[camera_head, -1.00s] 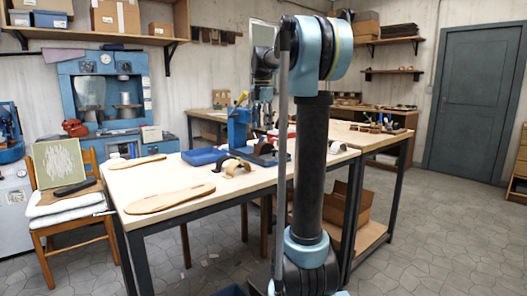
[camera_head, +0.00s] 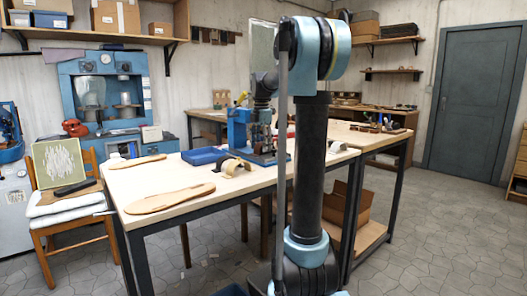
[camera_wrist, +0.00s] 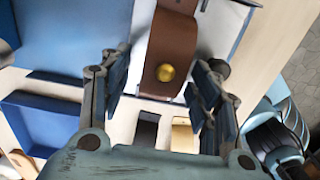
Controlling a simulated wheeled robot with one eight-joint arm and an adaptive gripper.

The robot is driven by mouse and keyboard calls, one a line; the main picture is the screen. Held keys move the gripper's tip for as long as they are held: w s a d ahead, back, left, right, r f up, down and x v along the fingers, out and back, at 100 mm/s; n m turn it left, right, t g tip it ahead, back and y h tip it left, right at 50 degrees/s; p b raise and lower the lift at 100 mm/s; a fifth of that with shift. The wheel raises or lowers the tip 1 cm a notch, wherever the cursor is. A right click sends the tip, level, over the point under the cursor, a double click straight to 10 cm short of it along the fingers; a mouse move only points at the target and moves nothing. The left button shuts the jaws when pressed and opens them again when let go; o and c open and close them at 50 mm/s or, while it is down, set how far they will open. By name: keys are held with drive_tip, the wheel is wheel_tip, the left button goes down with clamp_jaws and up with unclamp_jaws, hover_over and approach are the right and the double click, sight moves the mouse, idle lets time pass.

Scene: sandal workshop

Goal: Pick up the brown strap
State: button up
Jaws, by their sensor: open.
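The brown strap (camera_wrist: 172,42) shows in the wrist view, a curved band with a round brass stud near its lower end. It lies on a pale surface of a blue fixture. My gripper (camera_wrist: 160,72) is open, with one finger on either side of the strap's lower end. There is a gap between the strap and each finger, and nothing is gripped. In the head view my gripper (camera_head: 268,148) is low over the table beside the blue press, and the strap cannot be made out behind it.
The worktable (camera_head: 150,180) also holds two sole-shaped pieces (camera_head: 170,197), a blue tray (camera_head: 203,156) and a pair of tan and dark straps (camera_head: 236,167). The blue press (camera_head: 238,128) stands close to my gripper. The table's front left part has free room.

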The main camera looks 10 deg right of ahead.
drive_tip(key=c, duration=1)
drive_tip(key=shift+r, duration=0.1)
